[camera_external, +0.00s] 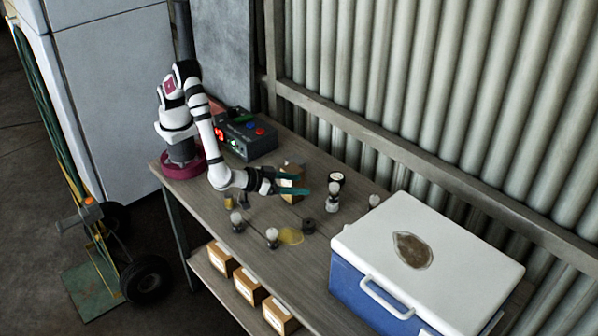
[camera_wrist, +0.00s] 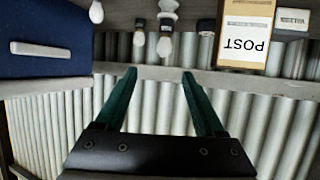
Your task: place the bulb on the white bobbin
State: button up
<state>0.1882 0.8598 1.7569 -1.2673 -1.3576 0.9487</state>
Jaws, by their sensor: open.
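My gripper (camera_external: 309,183) is open, its two teal fingers level above the bench and apart, with nothing between them. In the wrist view the gripper (camera_wrist: 159,73) points toward a row of small objects. Several pale bulb-like knobs show: one at the left (camera_external: 236,217), one nearer the front edge (camera_external: 272,234) and one beside the cooler (camera_external: 374,200). In the wrist view a white bulb shape (camera_wrist: 165,46) is beyond the fingers.
A blue cooler with a white lid (camera_external: 470,250) fills the bench's right end. A control box (camera_external: 247,135) stands behind.

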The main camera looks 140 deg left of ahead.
jog(key=w+d+r+m+t+h, duration=0.5)
jog(key=w+d+r+h, duration=0.1)
jog(key=r, duration=0.1)
jog(key=s+d+r+m+h, duration=0.5)
jog(key=s+d+m+h, duration=0.35)
jog(key=d, duration=0.25)
jog(key=s+a+m+g+y, duration=0.1)
jog(key=s+a+m+g, duration=0.1)
jog(key=s, duration=0.8)
jog(key=s+a+f+m+g+y, duration=0.1)
jog(key=s+a+m+g, duration=0.1)
jog(key=s, duration=0.9)
jog(key=s+a+f+m+g+y, duration=0.1)
jog(key=s+a+g, duration=0.3)
jog(key=s, duration=0.7)
jog(key=shift+s+a+m+g+y, duration=0.15)
jog(key=shift+a+m+g+y, duration=0.2)
jog(key=shift+m+g, duration=0.45)
